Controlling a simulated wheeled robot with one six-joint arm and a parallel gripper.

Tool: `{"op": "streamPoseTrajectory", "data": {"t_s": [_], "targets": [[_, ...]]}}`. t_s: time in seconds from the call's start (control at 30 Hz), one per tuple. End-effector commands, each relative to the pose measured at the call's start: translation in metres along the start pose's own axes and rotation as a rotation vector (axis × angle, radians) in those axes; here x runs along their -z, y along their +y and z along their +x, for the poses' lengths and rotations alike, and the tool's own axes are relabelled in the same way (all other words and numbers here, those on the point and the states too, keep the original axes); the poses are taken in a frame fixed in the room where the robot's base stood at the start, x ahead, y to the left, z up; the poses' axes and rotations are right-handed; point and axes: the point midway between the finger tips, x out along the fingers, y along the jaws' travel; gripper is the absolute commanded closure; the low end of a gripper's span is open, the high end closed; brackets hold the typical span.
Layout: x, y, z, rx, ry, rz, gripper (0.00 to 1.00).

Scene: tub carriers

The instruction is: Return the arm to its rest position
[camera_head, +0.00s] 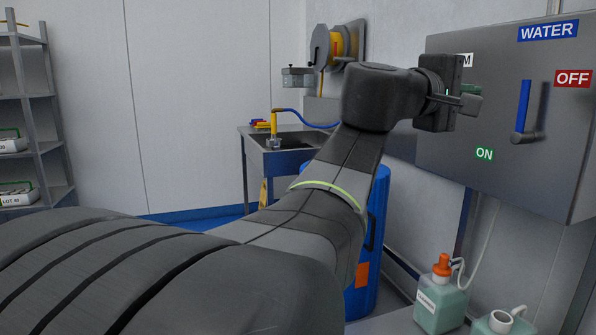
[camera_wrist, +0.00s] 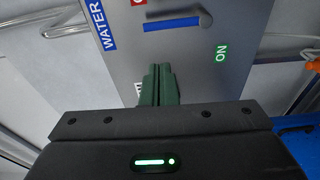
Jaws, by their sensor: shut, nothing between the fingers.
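My arm reaches from the lower left up to the right in the head view. My gripper (camera_head: 472,100) is at its end, in front of the left part of a grey WATER panel (camera_head: 447,187). In the wrist view my gripper (camera_wrist: 158,72) shows its green fingers together, with nothing between them. The gripper is apart from the lever. Any gap between fingers and panel is hard to judge.
A bottle with an orange cap (camera_head: 441,295) and a second container (camera_head: 503,322) stand below the panel. A blue drum (camera_head: 376,225) is partly behind my arm. A sink table (camera_head: 285,165), a hose reel (camera_head: 338,45) and shelves (camera_head: 40,100) are further back.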

Motion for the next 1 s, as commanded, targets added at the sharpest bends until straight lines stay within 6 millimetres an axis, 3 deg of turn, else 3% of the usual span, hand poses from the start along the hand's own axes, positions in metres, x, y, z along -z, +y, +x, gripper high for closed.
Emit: {"op": "streamPoseTrajectory", "data": {"t_s": [0.27, 0.7, 1.0], "targets": [[0.000, -0.001, 0.016, 0.001, -0.003, -0.002, 1.00], [-0.001, 0.000, 0.097, 0.002, -0.003, -0.001, 1.00], [0.000, 0.000, 0.133, 0.001, -0.001, 0.000, 1.00]]}}
